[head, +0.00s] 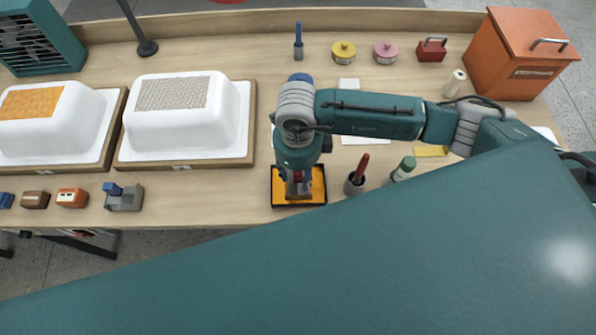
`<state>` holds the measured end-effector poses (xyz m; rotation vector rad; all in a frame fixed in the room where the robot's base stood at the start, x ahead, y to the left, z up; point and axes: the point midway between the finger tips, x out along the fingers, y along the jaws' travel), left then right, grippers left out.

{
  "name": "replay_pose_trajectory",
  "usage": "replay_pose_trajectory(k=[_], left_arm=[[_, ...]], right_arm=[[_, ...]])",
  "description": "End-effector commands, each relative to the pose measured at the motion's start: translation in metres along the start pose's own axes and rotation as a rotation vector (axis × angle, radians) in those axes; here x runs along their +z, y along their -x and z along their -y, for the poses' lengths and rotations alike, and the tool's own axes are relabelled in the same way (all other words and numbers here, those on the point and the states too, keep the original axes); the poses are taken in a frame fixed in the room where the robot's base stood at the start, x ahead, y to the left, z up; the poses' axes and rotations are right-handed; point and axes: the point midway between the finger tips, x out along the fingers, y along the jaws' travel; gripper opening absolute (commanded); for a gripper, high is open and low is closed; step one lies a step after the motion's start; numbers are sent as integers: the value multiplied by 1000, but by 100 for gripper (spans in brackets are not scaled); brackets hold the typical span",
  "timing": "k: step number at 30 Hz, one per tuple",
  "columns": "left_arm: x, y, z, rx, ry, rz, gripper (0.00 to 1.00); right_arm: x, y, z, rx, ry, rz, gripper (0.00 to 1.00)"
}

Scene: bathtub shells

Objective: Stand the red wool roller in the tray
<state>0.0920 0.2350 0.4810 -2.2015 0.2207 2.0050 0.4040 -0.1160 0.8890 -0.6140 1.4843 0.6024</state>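The tray (322,203) is a small black-rimmed square with an orange-yellow inside, near the table's front edge. My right gripper (297,187) points down over it. A small red part (297,176) shows between its fingers, which I take to be the red wool roller's handle, with a brownish part below it at the tray. The fingers appear closed on it. The gripper hides most of the roller, and I cannot tell whether its lower end touches the tray floor. My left gripper is not in view.
Right of the tray stand a grey cup (353,186) with a red handle in it and a green-capped bottle (404,168). White tub shells (180,115) on wooden boards are at left. An orange box (512,60) stands back right. My teal link crosses the foreground.

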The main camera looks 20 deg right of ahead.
Motion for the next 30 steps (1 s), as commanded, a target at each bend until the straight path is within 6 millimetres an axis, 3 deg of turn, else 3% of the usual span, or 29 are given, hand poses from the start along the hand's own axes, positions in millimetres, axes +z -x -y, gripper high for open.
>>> replay_pose_trajectory(k=[8, 21, 30], left_arm=[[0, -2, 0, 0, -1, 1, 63], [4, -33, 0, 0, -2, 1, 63], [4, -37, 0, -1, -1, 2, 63]], right_arm=[[1, 11, 1, -1, 0, 3, 42], [1, 99, 1, -3, 2, 4, 42], [0, 123, 0, -1, 0, 1, 42]])
